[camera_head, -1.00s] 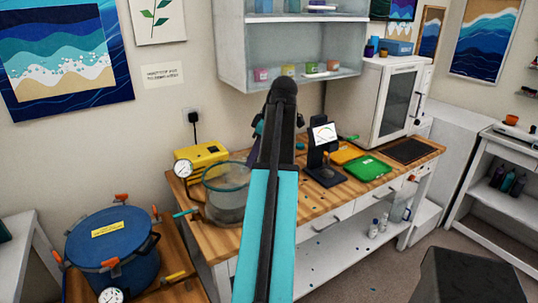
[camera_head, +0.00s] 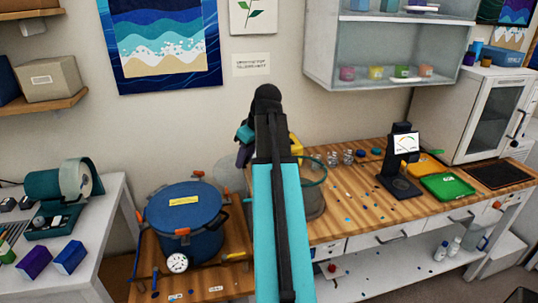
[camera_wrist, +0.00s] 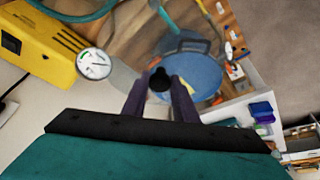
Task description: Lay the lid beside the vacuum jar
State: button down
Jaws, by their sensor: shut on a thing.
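The clear lid (camera_head: 229,176) hangs left of my arm in the head view, behind the blue pot. In the wrist view my gripper (camera_wrist: 160,98) is shut on the lid's black knob (camera_wrist: 160,80); the see-through disc is hard to outline against the things below. The vacuum jar (camera_head: 316,200), clear with a teal rim, stands uncovered on the wooden bench, partly behind my arm. Its rim also shows in the wrist view (camera_wrist: 84,17) at upper left. The lid is held apart from the jar, on its left side.
A blue pot (camera_head: 184,222) with orange clamps and a gauge stands on a low wooden surface left of the jar. The yellow pump (camera_wrist: 36,42) is near the wall. A scale (camera_head: 402,165) and a green tray (camera_head: 447,187) are on the bench to the right.

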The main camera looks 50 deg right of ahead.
jog(key=w+a+p, duration=0.1)
jog(key=w+a, duration=0.5)
jog(key=a, duration=0.5)
jog(key=w+a+p, duration=0.1)
jog(key=w+a, duration=0.6)
jog(key=a, duration=0.3)
jog(key=w+a+f+p, duration=0.1)
jog(key=w+a, duration=0.2)
jog(key=a, duration=1.9)
jog(key=shift+m, duration=0.4)
jog(key=shift+w, duration=0.1)
